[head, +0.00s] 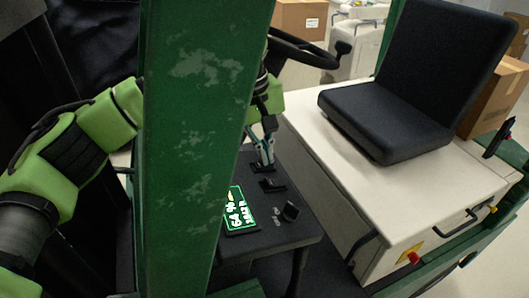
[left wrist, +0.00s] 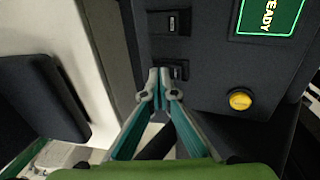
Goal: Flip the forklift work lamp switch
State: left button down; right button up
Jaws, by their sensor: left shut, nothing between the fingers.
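The forklift's dark control panel (head: 252,215) carries several black switches. One switch (head: 271,185) sits near the middle, and another (head: 262,167) lies behind it at my left gripper (head: 265,160). In the left wrist view two rocker switches show, an upper one (left wrist: 172,22) and a lower one (left wrist: 177,70). My left gripper (left wrist: 160,80) is shut and empty, its tips just beside the lower switch. I cannot tell whether they touch it. I cannot read which switch is the work lamp's. My right gripper is not in view.
A green post (head: 195,140) stands in front of my left arm and hides part of it. The steering wheel (head: 300,52) is behind; the black seat (head: 400,110) is right.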

pick_arm(q)
jog(key=shift+f, duration=0.15)
jog(key=shift+a, duration=0.1)
jog(key=shift+s+a, duration=0.3)
jog(key=shift+a, duration=0.25)
notch_tip(320, 180, up, 12)
jog(key=a, duration=0.1)
jog(key=shift+s+a, duration=0.3)
jog(key=shift+s, duration=0.05)
dwell(0.4)
